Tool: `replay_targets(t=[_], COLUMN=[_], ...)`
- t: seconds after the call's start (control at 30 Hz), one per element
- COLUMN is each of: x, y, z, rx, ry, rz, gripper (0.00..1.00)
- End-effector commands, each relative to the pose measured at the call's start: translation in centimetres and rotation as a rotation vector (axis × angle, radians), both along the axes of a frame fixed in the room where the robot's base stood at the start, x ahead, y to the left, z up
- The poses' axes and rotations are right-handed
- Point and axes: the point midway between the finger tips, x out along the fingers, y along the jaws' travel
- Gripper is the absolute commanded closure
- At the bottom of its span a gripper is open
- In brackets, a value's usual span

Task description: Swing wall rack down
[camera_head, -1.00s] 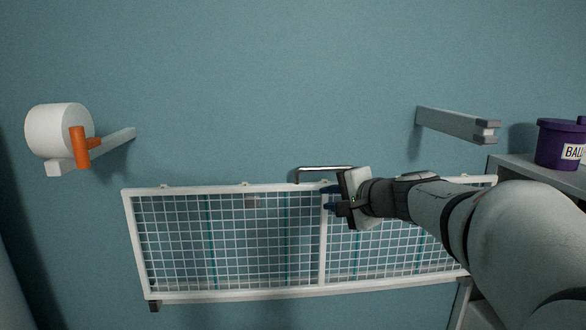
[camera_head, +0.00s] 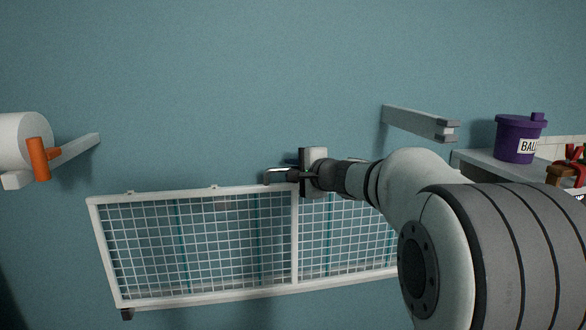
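The wall rack (camera_head: 193,303) is a white frame with wire mesh, seen face-on low on the teal wall. A metal bar handle (camera_head: 275,176) runs along its top edge. My gripper (camera_head: 284,172) is at this handle, near the top of the rack's middle bar. It overlaps the handle in the picture, and its body hides part of the bar. Whether the fingers touch or grasp the handle is not clear. My arm hides the right end of the rack.
A wall bracket (camera_head: 420,123) juts out above the rack at right. Another bracket with an orange clamp (camera_head: 40,158) and a white roll (camera_head: 18,138) is at left. A purple bucket (camera_head: 512,140) stands on a shelf (camera_head: 484,162) at right. The wall above is bare.

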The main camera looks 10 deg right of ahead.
Motion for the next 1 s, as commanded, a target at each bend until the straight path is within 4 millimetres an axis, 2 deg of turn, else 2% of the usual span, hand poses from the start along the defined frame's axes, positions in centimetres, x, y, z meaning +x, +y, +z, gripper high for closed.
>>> replay_targets(t=[0.17,0.43,1.0], x=[-0.01,-0.03,-0.32], y=[-0.03,-0.06,-0.34], z=[-0.02,-0.04,-0.31], rx=[0.0,-0.001,-0.001], ry=[0.0,0.001,-0.007], rz=[0.0,-0.001,-0.005], gripper=[0.79,1.0,1.0])
